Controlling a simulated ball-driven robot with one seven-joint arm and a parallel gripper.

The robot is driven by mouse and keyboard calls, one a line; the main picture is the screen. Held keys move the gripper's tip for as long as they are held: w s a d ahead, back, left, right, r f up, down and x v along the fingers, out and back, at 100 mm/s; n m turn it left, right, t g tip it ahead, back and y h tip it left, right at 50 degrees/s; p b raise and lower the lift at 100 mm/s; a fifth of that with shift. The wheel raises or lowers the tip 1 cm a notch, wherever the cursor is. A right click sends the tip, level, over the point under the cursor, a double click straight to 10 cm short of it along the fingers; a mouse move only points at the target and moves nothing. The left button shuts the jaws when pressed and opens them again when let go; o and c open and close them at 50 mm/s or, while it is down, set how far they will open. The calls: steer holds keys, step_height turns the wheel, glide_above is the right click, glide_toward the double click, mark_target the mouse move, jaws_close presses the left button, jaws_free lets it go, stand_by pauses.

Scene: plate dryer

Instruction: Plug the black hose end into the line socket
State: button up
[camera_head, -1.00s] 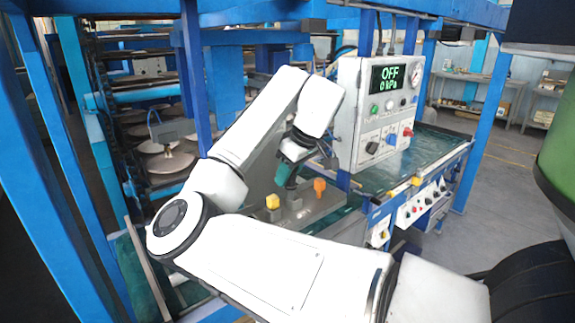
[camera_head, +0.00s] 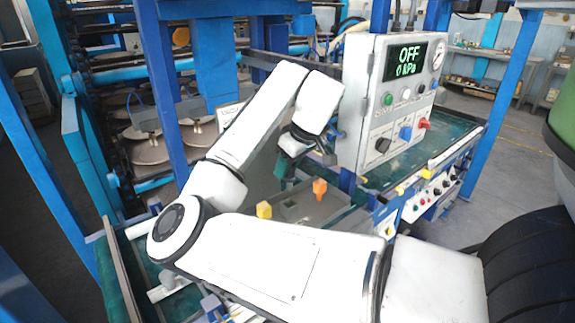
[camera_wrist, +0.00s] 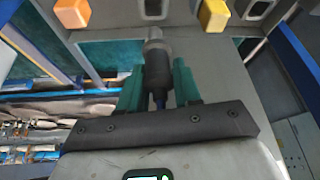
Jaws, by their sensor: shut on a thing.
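My gripper (camera_wrist: 158,68) is shut on the black hose end (camera_wrist: 156,57); its green fingers sit on both sides of the black body. The hose end's grey metal tip points up the wrist view, away from my palm, over a grey plate (camera_wrist: 110,22). A white-rimmed opening (camera_wrist: 154,9) in the plate lies just beyond the tip. I cannot tell whether it is the line socket, and a gap shows between it and the tip. In the head view my gripper (camera_head: 284,178) hangs above the plate, and the hose end is hard to make out.
A yellow block (camera_head: 264,209) and an orange block (camera_head: 320,188) stand on the plate. A control box (camera_head: 388,100) reading "OFF 0 kPa" stands close to the right. Blue frame posts (camera_head: 162,95) and round plates (camera_head: 150,150) are at left. A green-topped bench (camera_head: 440,135) extends right.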

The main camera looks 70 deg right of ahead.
mark_target(288, 189)
steer(key=shift+f+b, duration=1.5)
steer(key=shift+f, duration=0.25)
steer(key=shift+f+b, duration=0.55)
steer(key=shift+f, duration=0.75)
steer(key=shift+f, duration=0.5)
steer(key=o, duration=1.1)
steer(key=p+v, duration=0.1)
steer(key=v, duration=0.9)
steer(key=shift+s+a+r, duration=0.1)
steer(key=shift+r, duration=0.25)
